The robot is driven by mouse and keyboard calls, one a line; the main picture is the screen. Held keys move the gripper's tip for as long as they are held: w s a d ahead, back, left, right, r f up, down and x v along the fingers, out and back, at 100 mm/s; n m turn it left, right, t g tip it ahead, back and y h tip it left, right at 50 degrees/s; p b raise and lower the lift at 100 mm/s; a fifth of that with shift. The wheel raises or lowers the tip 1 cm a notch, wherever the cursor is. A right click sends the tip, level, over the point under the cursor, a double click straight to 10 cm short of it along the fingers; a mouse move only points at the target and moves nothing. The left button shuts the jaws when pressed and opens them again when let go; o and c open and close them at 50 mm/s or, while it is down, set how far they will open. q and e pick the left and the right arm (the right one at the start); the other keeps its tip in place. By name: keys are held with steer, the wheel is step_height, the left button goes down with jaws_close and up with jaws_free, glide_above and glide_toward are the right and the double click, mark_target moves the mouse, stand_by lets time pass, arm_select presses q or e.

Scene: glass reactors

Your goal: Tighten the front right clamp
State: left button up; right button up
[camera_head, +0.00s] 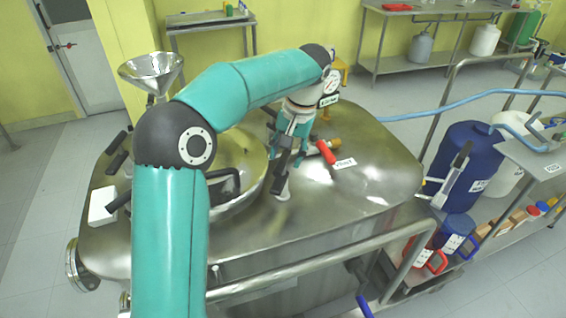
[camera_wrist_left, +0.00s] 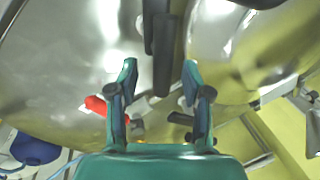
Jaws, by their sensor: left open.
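The front right clamp has a black handle (camera_head: 281,178) and sits at the right front rim of the round hatch lid (camera_head: 250,165) on the steel reactor. My left gripper (camera_head: 292,148) is above this clamp, pointing down, and partly hides it. In the left wrist view the gripper (camera_wrist_left: 158,78) is open, with its two teal fingers apart. A long black handle (camera_wrist_left: 162,50) shows between and beyond the fingertips. I cannot tell whether the fingers touch it. My right gripper does not show.
A red-handled valve (camera_head: 326,152) stands close to the right of the gripper; its red handle also shows in the left wrist view (camera_wrist_left: 95,105). A pressure gauge (camera_head: 331,81) is behind. Other black clamp handles (camera_head: 117,163) are at the left. A steel rail (camera_head: 320,262) runs along the front.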

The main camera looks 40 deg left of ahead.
arm_select(q)
steer(key=shift+s+a+f, duration=0.1)
steer(key=shift+a+f, duration=0.1)
steer(key=shift+f, duration=0.9)
